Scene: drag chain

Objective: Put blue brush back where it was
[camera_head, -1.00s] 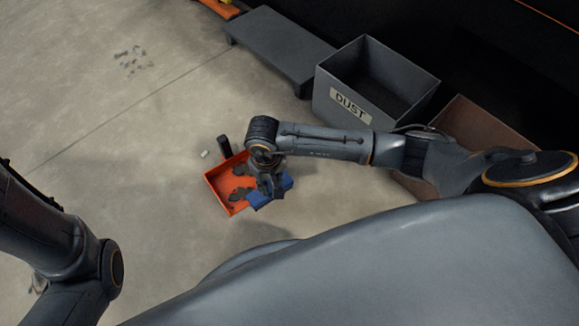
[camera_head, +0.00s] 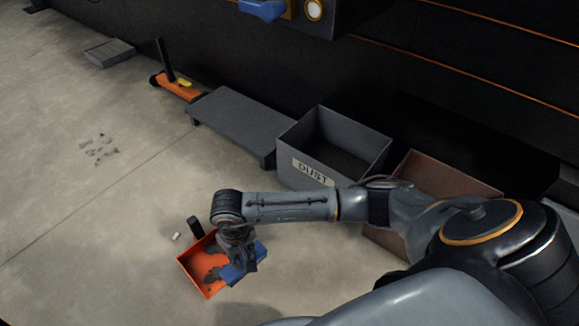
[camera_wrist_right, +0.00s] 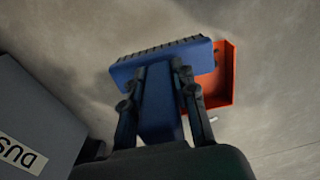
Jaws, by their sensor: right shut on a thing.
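The blue brush (camera_head: 243,266) is at the right edge of the orange dustpan in the head view. My right gripper (camera_head: 240,258) is shut on it. In the right wrist view the fingers (camera_wrist_right: 158,85) clasp the handle of the blue brush (camera_wrist_right: 165,62) from both sides, and its wide head with dark bristles shows beyond them. The orange dustpan (camera_head: 198,274) lies on the floor with dark debris in it; its side also shows behind the brush in the right wrist view (camera_wrist_right: 222,80). My left gripper is out of view.
A grey bin marked DUST (camera_head: 300,165) and a brown bin (camera_head: 435,178) stand right of the dustpan. A low grey platform (camera_head: 240,122) adjoins the wall, with an orange tool (camera_head: 178,87) beyond it. Dark debris (camera_head: 99,149) lies on open floor at left. A small white piece (camera_head: 176,236) lies near the dustpan.

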